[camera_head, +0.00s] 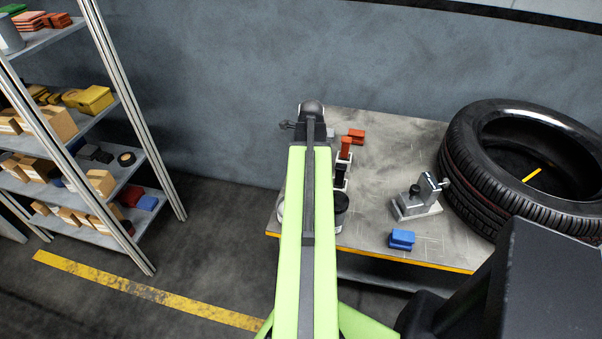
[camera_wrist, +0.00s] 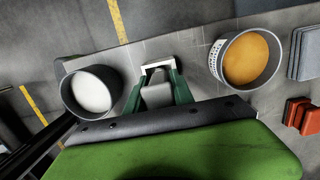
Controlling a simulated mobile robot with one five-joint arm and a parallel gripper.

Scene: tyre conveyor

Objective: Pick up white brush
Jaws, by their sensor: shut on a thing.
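In the wrist view my gripper (camera_wrist: 156,88) has its two dark green fingers closed on a pale block-like thing that appears to be the white brush (camera_wrist: 157,95). A white edge (camera_wrist: 158,66) shows at the fingertips, over the grey table top. Much of the held thing's outline is hidden by the fingers, and I cannot tell whether it touches the table.
In the wrist view a can with white contents (camera_wrist: 92,92) stands left of my gripper and a can with orange contents (camera_wrist: 246,60) stands right. On the table (camera_head: 385,160) are a metal fixture (camera_head: 417,202), a blue block (camera_head: 402,239) and a tyre (camera_head: 530,160). Shelves (camera_head: 75,120) stand left.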

